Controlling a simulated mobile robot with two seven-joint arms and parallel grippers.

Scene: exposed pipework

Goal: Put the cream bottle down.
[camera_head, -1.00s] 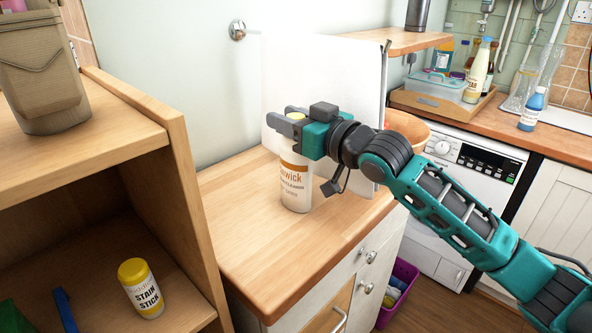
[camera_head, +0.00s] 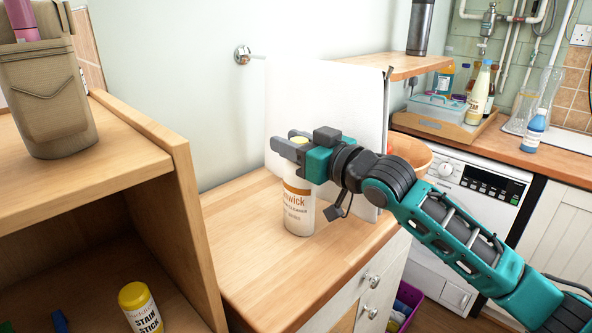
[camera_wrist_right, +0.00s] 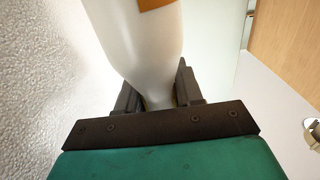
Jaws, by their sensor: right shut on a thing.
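The cream bottle (camera_head: 298,212) is off-white with an orange and brown label and a yellow cap. It is upright over the wooden worktop (camera_head: 248,235), its base at or very close to the surface; I cannot tell if it touches. My right gripper (camera_head: 288,150) is shut around the bottle's neck, just below the cap. In the right wrist view the bottle (camera_wrist_right: 135,45) runs up from between the two fingers, with part of its orange label showing. My left gripper is not in view.
A white panel (camera_head: 330,95) stands upright behind the bottle. An orange bowl (camera_head: 412,150) is partly hidden behind my right arm. At left, a wooden shelf unit (camera_head: 185,215) holds a stain stick tub (camera_head: 140,308) and a beige bag (camera_head: 48,100). The worktop's front left is clear.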

